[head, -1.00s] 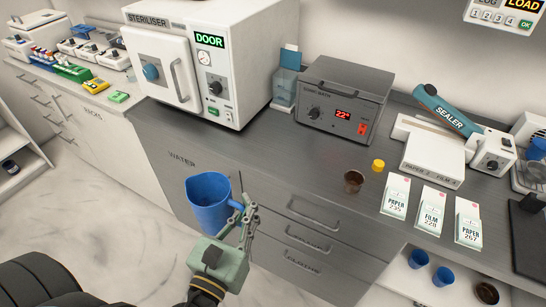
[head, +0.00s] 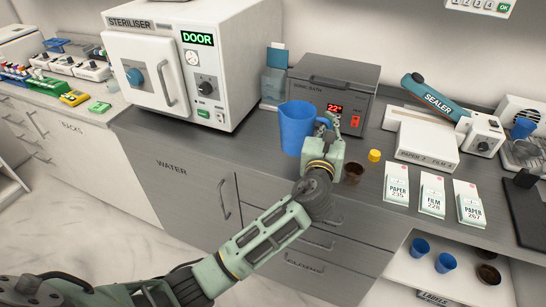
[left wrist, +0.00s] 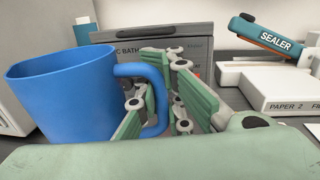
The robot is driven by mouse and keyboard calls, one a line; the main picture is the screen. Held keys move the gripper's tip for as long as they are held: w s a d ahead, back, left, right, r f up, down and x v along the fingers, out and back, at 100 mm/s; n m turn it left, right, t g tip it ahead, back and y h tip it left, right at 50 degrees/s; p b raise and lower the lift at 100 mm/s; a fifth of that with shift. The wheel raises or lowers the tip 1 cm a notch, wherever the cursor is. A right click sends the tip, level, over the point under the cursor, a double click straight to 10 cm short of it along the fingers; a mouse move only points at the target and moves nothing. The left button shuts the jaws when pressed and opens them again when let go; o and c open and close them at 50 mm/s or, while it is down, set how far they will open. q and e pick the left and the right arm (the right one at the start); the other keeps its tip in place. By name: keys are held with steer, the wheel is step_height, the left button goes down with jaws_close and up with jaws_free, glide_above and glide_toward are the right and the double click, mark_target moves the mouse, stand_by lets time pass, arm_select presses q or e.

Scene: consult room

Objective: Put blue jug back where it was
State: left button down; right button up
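The blue jug (head: 295,132) is upright at the counter, in front of the left part of the grey sonic bath (head: 318,90). My left gripper (head: 330,128) is shut on the jug's handle, on the jug's right side. In the left wrist view the jug (left wrist: 65,100) fills the left, and the fingers (left wrist: 160,95) lie around its handle. I cannot tell whether the jug's base touches the counter. My right gripper is not in view.
The white steriliser (head: 165,70) stands left of the jug. A brown cup (head: 354,172) and a yellow cap (head: 374,155) are close right of my gripper. Pouch packets (head: 432,195) and the sealer (head: 440,100) lie farther right. The counter's front strip (head: 240,155) is bare.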

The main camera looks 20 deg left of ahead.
arm_select(q)
steer(key=w+d+r+h, duration=0.1)
steer(key=w+d+r, duration=0.2)
steer(key=w+r, duration=0.1)
steer(key=shift+m, duration=0.3)
steer(key=a+f, duration=0.2)
steer(key=a, duration=0.1)
steer(key=s+a+f, duration=0.1)
steer(key=a+f, duration=0.1)
steer(key=a, duration=0.2)
steer(key=s+a+f+p, duration=0.1)
steer(key=a+f, duration=0.1)
steer(key=a, duration=0.1)
steer(key=shift+s+a+f, duration=0.15)
steer(key=shift+a+f, duration=0.15)
steer(key=shift+f, duration=0.05)
step_height(320, 180, down, 4)
steer(key=shift+a+r+b, duration=0.1)
steer(key=shift+b, duration=0.6)
steer(key=shift+f, duration=0.2)
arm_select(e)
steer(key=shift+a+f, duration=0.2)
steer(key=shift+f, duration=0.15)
